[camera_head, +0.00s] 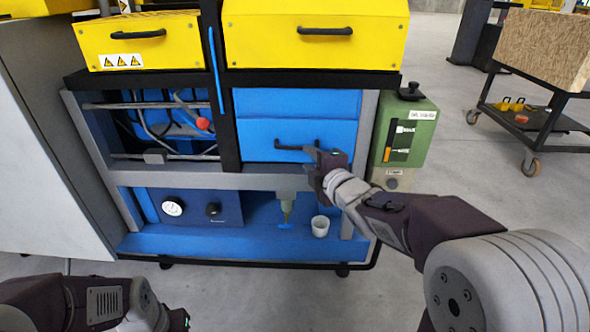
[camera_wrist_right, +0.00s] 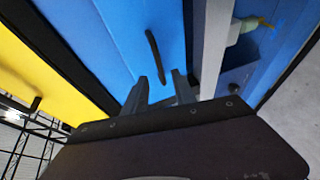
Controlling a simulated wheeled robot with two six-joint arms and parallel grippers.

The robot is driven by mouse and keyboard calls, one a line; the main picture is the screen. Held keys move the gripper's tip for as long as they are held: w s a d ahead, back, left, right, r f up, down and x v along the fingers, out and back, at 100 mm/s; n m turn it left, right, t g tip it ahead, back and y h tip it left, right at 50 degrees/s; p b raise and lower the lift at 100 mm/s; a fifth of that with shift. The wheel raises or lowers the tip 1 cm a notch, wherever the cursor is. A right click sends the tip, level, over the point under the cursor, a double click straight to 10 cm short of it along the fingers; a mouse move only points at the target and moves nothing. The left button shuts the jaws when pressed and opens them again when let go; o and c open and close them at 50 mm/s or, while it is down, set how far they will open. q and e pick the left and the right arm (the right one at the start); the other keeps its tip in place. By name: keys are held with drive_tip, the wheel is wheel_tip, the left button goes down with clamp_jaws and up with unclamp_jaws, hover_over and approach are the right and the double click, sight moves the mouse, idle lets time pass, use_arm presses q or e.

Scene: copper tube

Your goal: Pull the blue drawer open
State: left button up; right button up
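The blue drawer (camera_head: 262,134) sits in the cabinet's middle bay in the head view, and its front looks flush with the frame. Its dark bar handle (camera_head: 290,147) is partly covered by my right gripper (camera_head: 322,160) at the right end. In the right wrist view the blue front (camera_wrist_right: 125,30) and the handle (camera_wrist_right: 153,50) lie just beyond my right gripper's fingertips (camera_wrist_right: 158,78). The two fingers are apart, with the handle's near end close to the gap between them. I cannot tell whether they touch it. My left arm shows at the lower left, but its fingers do not show.
Yellow drawers (camera_head: 315,35) sit above. Below are a blue panel with a gauge (camera_head: 172,207), a hanging tool (camera_head: 286,205) and a white cup (camera_head: 320,226). A green box (camera_head: 405,135) hangs at the right side. A cart (camera_head: 540,115) stands at right; floor in front is clear.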

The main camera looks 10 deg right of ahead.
sight(298, 149)
drive_tip(key=b+x, duration=0.2)
drive_tip(key=x, duration=0.6)
drive_tip(key=shift+w+b, duration=0.1)
drive_tip(key=shift+b, duration=0.3)
drive_tip(key=shift+w, duration=0.4)
clamp_jaws()
idle(0.6)
